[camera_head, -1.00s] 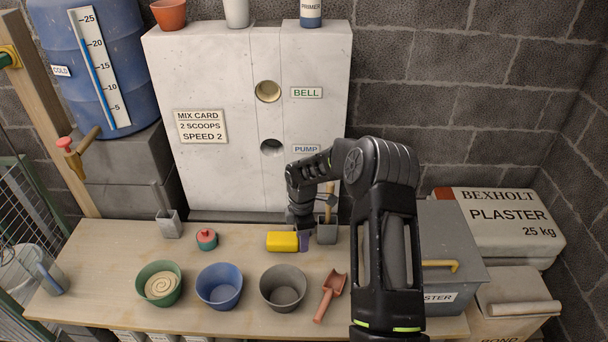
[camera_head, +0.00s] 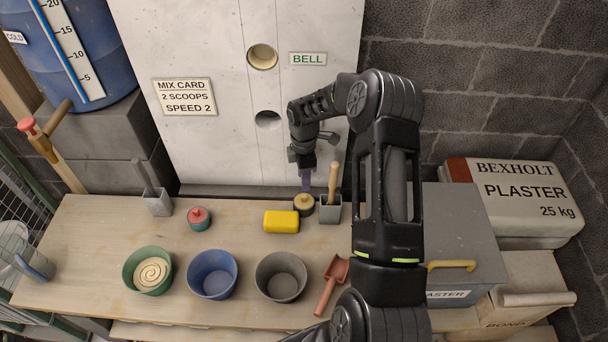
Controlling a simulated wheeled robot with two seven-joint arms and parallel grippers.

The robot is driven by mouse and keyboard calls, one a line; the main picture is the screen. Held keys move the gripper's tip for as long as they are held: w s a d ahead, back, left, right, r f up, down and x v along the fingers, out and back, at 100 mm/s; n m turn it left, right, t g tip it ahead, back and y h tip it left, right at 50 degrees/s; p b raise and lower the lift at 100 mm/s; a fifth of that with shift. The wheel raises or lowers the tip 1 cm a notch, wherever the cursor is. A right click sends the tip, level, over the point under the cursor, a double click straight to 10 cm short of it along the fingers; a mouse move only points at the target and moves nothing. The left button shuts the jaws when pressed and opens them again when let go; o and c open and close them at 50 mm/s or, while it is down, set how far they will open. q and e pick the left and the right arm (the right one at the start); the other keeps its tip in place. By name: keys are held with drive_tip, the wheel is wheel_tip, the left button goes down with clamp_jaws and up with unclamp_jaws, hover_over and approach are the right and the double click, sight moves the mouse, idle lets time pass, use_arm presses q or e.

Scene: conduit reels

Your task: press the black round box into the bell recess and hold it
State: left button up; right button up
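A small dark round box (camera_head: 304,205) with a tan top is behind and right of the yellow block (camera_head: 281,221), beside the grey holder. My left gripper is not in view.
A second round hole (camera_head: 268,120) is below the recess. The grey holder (camera_head: 330,210) with a wooden handle stands close right of the box. Green, blue and grey bowls (camera_head: 281,277), a scoop (camera_head: 332,284) and a red-lidded round box (camera_head: 199,218) are on the bench.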

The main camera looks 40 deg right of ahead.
sight(304, 196)
wheel_tip(304, 196, down, 7)
drive_tip(key=b, duration=0.4)
drive_tip(key=shift+f, duration=0.1)
drive_tip(key=shift+f+b, duration=0.8)
drive_tip(key=shift+b, duration=0.15)
drive_tip(key=shift+c, duration=0.4)
clamp_jaws()
drive_tip(key=shift+r+p, duration=0.5)
drive_tip(key=shift+r, duration=0.5)
drive_tip(key=shift+r+p, duration=1.05)
drive_tip(key=shift+r, duration=0.95)
